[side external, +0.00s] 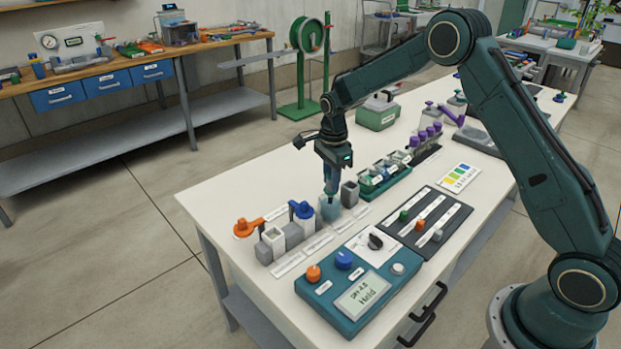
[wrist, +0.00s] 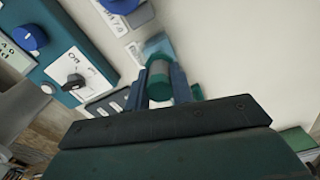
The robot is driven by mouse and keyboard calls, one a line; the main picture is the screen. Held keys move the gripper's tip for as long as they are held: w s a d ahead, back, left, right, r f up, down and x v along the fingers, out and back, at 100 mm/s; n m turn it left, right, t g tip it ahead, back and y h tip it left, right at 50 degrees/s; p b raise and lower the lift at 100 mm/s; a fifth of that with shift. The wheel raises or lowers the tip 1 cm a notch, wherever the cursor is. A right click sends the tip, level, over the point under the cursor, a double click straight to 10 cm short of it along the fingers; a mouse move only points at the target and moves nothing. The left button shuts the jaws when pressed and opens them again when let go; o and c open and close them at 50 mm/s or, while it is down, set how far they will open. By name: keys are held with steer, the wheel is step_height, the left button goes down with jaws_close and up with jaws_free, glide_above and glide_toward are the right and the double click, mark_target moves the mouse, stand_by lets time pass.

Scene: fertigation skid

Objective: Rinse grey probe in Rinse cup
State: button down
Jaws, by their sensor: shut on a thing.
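My gripper (side external: 331,186) points down over the front row on the white bench, shut on a short cylinder. In the wrist view my gripper (wrist: 163,80) has a finger on each side of this piece, the probe (wrist: 158,68), which looks green with a greyish end. A pale blue, see-through cup (side external: 330,209), apparently the Rinse cup, is directly below the fingers. The cup also shows beyond the probe in the wrist view (wrist: 157,43). The probe's lower end is hard to see; I cannot tell how deep it is in the cup.
Close beside the cup are a grey block (side external: 350,194) and a blue-topped bottle (side external: 304,218). An orange-topped piece (side external: 247,227) is at the left. A teal control box (side external: 355,288) and a dark panel (side external: 428,224) lie in front.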

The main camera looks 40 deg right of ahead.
steer(key=shift+r, duration=0.25)
steer(key=shift+f, duration=0.2)
steer(key=shift+f, duration=0.6)
steer(key=shift+r, duration=0.15)
stand_by(0.3)
steer(key=shift+r, duration=4.15)
